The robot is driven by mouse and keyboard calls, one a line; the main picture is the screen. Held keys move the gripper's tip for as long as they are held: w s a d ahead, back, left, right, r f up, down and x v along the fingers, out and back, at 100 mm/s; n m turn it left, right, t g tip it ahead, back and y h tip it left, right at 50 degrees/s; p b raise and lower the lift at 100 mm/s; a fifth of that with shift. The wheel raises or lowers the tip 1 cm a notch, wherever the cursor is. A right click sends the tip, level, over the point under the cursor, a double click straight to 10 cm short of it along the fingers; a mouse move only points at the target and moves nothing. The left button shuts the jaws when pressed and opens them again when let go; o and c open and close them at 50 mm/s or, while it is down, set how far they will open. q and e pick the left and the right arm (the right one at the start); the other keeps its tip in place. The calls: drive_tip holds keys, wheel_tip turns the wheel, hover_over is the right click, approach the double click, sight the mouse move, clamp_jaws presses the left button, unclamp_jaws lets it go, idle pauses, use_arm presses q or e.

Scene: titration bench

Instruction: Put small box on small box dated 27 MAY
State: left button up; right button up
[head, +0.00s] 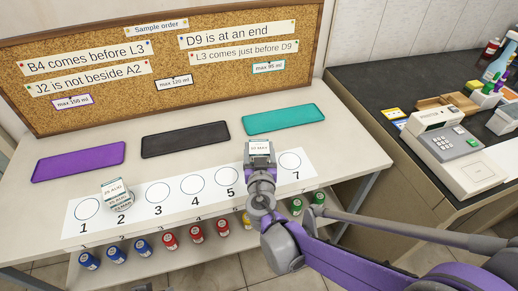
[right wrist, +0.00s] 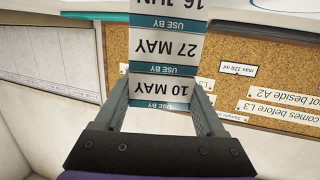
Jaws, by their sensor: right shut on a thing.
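In the right wrist view, which is upside down, a small white box dated 10 MAY (right wrist: 160,88) sits between the fingers of my right gripper (right wrist: 162,108), which is shut on it. The small box dated 27 MAY (right wrist: 155,46) is directly beneath it, and a box dated 16 JUN (right wrist: 172,5) is below that. The three look stacked in line; I see no clear gap between them. In the head view, my right gripper (head: 260,168) is at the stack's place between circles 5 and 7, hiding its lower part. My left gripper does not show clearly.
Another stack of small boxes (head: 117,192) stands by circle 2 on the numbered white strip (head: 140,206). Purple (head: 78,162), black (head: 185,139) and teal (head: 284,119) mats lie behind. A corkboard (head: 165,62) closes the back. Capped bottles (head: 143,248) stand on the lower shelf.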

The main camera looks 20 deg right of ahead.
drive_tip(key=o, duration=1.3)
drive_tip(key=shift+f, duration=0.1)
drive_tip(key=shift+o, duration=0.2)
